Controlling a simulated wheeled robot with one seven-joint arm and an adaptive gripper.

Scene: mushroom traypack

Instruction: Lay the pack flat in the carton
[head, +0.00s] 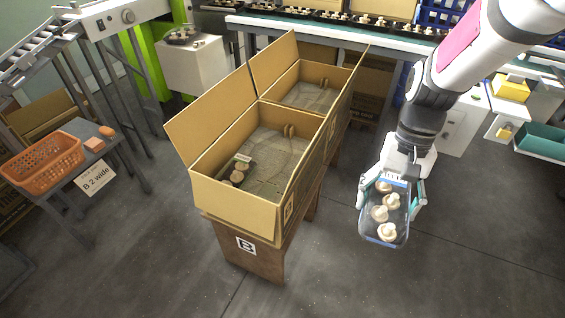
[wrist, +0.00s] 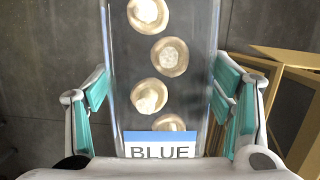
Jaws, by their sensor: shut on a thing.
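My gripper (head: 392,192) is shut on a clear tray pack (head: 384,238) of several pale mushrooms, to the right of the cartons and above the floor. In the wrist view the pack (wrist: 203,60) lies between the teal finger pads, with a blue-edged label (wrist: 160,146) reading BLUE at its near end. In the head view the pack hangs tilted, its far end lower. The near open carton (head: 235,208) stands on a brown stand marked B. A dark pack with mushrooms (head: 237,172) lies inside at its left.
An orange basket (head: 40,160) sits on a side table at left. A conveyor with packs (head: 330,22) runs along the back.

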